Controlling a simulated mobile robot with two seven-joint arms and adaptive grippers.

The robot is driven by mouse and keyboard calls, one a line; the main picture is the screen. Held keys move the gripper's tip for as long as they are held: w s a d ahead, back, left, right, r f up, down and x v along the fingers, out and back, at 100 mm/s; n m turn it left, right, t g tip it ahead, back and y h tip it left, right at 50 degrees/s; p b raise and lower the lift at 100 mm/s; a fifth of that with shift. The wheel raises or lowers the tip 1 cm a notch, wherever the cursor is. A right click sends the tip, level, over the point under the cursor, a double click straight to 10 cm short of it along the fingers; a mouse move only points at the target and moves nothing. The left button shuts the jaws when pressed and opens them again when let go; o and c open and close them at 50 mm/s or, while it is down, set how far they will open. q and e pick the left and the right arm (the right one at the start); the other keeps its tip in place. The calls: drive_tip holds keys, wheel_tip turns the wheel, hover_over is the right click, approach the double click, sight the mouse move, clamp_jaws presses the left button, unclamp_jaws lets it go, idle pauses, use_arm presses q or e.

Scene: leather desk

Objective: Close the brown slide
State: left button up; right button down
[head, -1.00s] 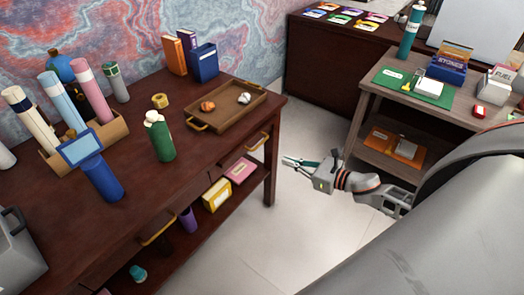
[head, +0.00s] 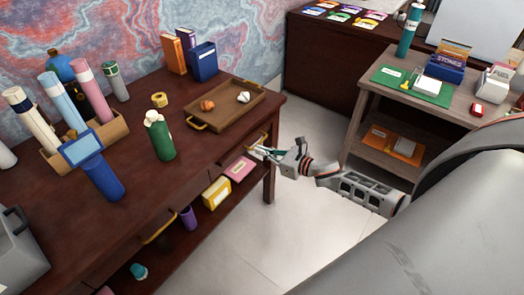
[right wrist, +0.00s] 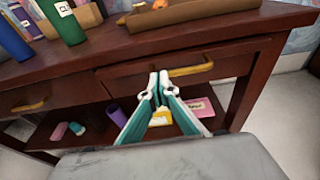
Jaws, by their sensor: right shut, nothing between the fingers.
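The dark brown desk has a drawer (right wrist: 135,82) with a gold handle (right wrist: 190,70) under its right end in the right wrist view. The drawer front seems to stand a little proud of the frame, but I cannot tell how far. In the head view the drawer's handle (head: 257,142) is at the desk's right side. My right gripper (head: 262,151) is shut and empty, in front of that drawer. In the right wrist view its fingertips (right wrist: 158,82) point at the drawer front, just left of the handle; contact is unclear. My left gripper is not in view.
A second drawer handle (head: 159,228) sits further along the desk front. The lower shelf holds a yellow box (head: 216,192), a pink box (head: 240,168) and a purple cup (head: 188,218). A brown tray (head: 224,118) lies on top. Floor is clear between desk and grey side table (head: 362,113).

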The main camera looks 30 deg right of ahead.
sight(247, 143)
drive_tip(key=x, duration=0.1)
drive_tip(key=b+x, duration=0.1)
drive_tip(key=x, duration=0.1)
drive_tip(key=b+x, duration=0.1)
drive_tip(key=shift+w+a+r, duration=0.1)
drive_tip(key=shift+w+r, duration=0.15)
drive_tip(key=shift+w, duration=0.2)
drive_tip(key=shift+r, duration=0.2)
